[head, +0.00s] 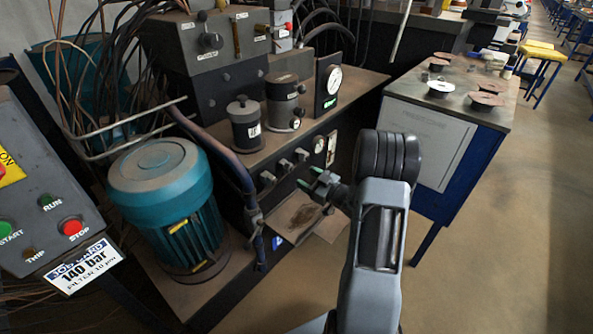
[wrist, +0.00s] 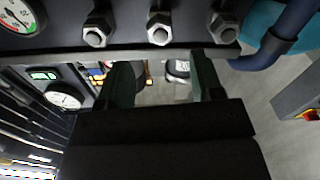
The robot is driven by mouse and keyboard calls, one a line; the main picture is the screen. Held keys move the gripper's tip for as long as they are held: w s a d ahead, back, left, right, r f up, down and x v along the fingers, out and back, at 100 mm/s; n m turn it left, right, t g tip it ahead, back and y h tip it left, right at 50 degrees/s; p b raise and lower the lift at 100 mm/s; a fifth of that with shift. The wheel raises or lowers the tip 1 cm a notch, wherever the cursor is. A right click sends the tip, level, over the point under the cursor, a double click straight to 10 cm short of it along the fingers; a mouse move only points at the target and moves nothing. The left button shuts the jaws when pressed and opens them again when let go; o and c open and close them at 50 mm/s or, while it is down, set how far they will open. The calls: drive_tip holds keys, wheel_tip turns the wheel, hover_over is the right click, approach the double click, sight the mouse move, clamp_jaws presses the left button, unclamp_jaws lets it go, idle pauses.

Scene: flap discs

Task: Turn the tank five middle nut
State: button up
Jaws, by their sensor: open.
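Three metal nuts stand in a row on the dark front panel of the tank. The middle nut (head: 285,165) also shows in the wrist view (wrist: 159,29), between the other two nuts. My gripper (head: 310,178) is open and empty in front of the panel, a little below and to the right of the nut row in the head view. In the wrist view its two dark green fingers (wrist: 162,72) point up the picture, one to each side below the middle nut, apart from it. I see no label reading tank five.
The other nuts (head: 267,178) (head: 301,154) sit close to the middle one. A round gauge (wrist: 17,14) is on the same panel. A blue pipe (head: 236,170) and a teal motor (head: 165,205) stand left. A bench (head: 430,115) is right, with open floor before it.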

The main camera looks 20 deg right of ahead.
drive_tip(key=v, duration=0.5)
idle(0.5)
